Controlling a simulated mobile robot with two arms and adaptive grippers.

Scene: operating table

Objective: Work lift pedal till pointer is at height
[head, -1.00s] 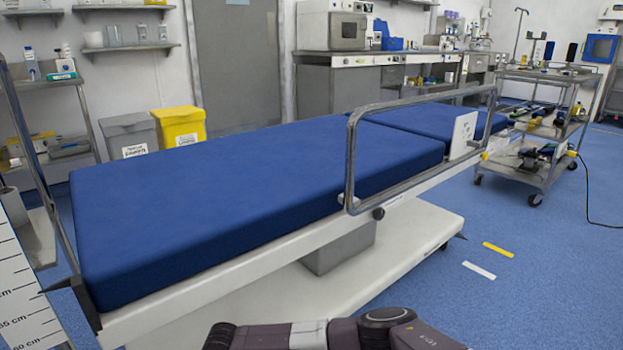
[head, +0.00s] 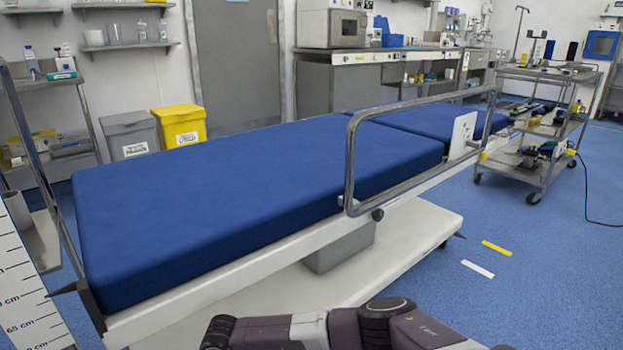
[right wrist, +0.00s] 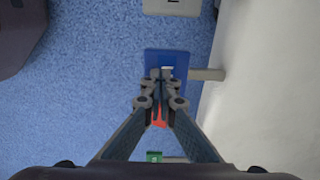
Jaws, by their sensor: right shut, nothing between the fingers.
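The operating table (head: 258,171) has a blue mattress and a white frame. A dark pointer (head: 66,288) sticks out from its near left corner toward a white height scale (head: 22,301) at the left edge. The pointer tip is level with a mark slightly above the 65 cm label; that mark's number is cut off. In the right wrist view, my right gripper (right wrist: 166,75) is shut and empty, over a blue pedal (right wrist: 181,58) beside the white base. Whether it touches the pedal cannot be told. A red part shows behind the fingers. My left gripper is out of view.
A green pedal (right wrist: 154,156) and a grey pedal (right wrist: 172,6) lie on either side of the blue one. A metal side rail (head: 350,150) stands on the table. A steel trolley (head: 543,130) stands at the right.

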